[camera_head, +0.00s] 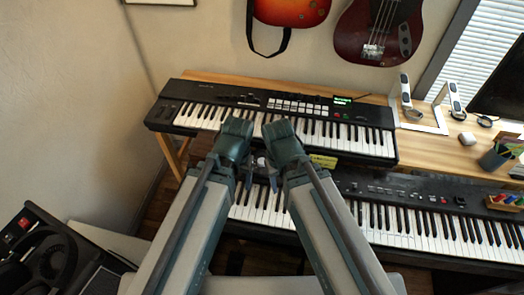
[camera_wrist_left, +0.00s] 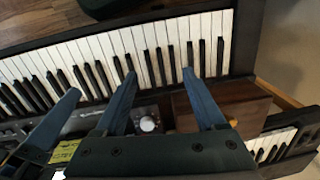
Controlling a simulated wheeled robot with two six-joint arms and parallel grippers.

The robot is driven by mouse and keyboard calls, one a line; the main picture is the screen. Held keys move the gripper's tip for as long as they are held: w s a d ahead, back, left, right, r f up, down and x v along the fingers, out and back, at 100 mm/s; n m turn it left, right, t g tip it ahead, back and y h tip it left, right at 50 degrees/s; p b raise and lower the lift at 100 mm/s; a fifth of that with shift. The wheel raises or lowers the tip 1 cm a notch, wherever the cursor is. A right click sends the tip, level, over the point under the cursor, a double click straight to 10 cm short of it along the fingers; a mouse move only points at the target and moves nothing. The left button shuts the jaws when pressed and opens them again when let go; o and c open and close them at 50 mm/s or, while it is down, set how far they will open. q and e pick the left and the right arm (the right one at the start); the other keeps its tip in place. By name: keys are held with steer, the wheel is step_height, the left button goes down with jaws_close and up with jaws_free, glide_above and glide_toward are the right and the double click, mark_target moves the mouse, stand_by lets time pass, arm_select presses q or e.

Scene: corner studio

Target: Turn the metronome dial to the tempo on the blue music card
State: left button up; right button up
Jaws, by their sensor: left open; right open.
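My left gripper (camera_head: 245,181) and right gripper (camera_head: 275,182) are side by side above the gap between the two keyboards, both empty. In the left wrist view, the left gripper (camera_wrist_left: 159,76) is open. A round silver knob (camera_wrist_left: 148,124) shows between its finger bases; I cannot tell whether it is the metronome dial. A brown wooden block (camera_wrist_left: 232,108) is beside the right finger, partly hidden. Another blue finger (camera_wrist_left: 50,126) at the left belongs to my right gripper. A yellow card (camera_head: 323,160) with small writing lies just right of my right gripper. I cannot make out a blue music card.
The upper keyboard (camera_head: 342,137) stands on a wooden desk (camera_head: 440,155); the lower keyboard (camera_head: 410,220) is in front. A pen cup (camera_head: 494,157) and mouse (camera_head: 467,139) are at right. Two guitars hang on the wall above. A dark case (camera_head: 45,250) is at lower left.

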arm_select(q)
steer(key=w+a+r+n+p, duration=0.3)
steer(key=w+a+r+p, duration=0.3)
steer(key=r, duration=0.1)
arm_select(e)
step_height(320, 180, up, 7)
arm_select(q)
steer(key=n+h, duration=0.1)
steer(key=n, duration=0.5)
glide_toward(262, 161)
step_height(262, 161, down, 8)
steer(key=b, duration=1.3)
steer(key=shift+f+b, duration=0.2)
steer(key=shift+b, duration=0.2)
arm_select(e)
step_height(262, 161, down, 14)
steer(key=shift+r, duration=0.2)
arm_select(q)
steer(key=shift+c, duration=0.4)
jaws_close()
